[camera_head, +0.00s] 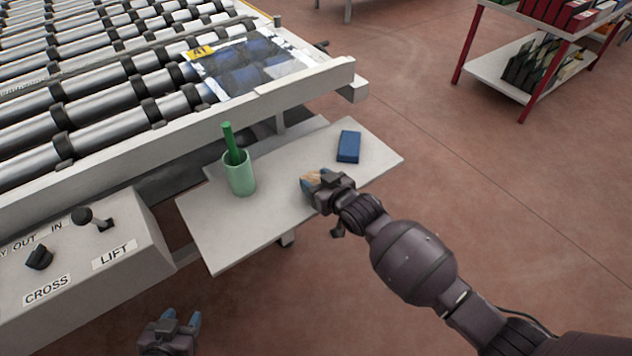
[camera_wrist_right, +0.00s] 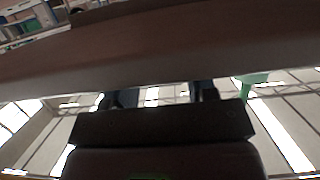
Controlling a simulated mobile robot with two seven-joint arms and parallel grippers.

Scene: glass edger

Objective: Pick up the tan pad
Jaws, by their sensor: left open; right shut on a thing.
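The tan pad (camera_head: 312,176) shows as a small tan patch between the fingers of my right gripper (camera_head: 314,180) in the head view, over the grey side shelf (camera_head: 240,225). My right gripper is shut on it; the gripper hides most of it. I cannot tell whether the pad touches the shelf. In the right wrist view two dark fingers (camera_wrist_right: 162,94) show, but I cannot make out the pad there. My left gripper (camera_head: 182,317) is open and empty at the bottom of the head view, below the shelf's near edge in the picture.
A green cup (camera_head: 239,176) with a green stick (camera_head: 229,139) stands left of my right gripper. A blue block (camera_head: 348,146) lies behind it. The roller conveyor (camera_head: 90,110) and a control panel (camera_head: 85,255) flank the shelf. The shelf's near part is clear.

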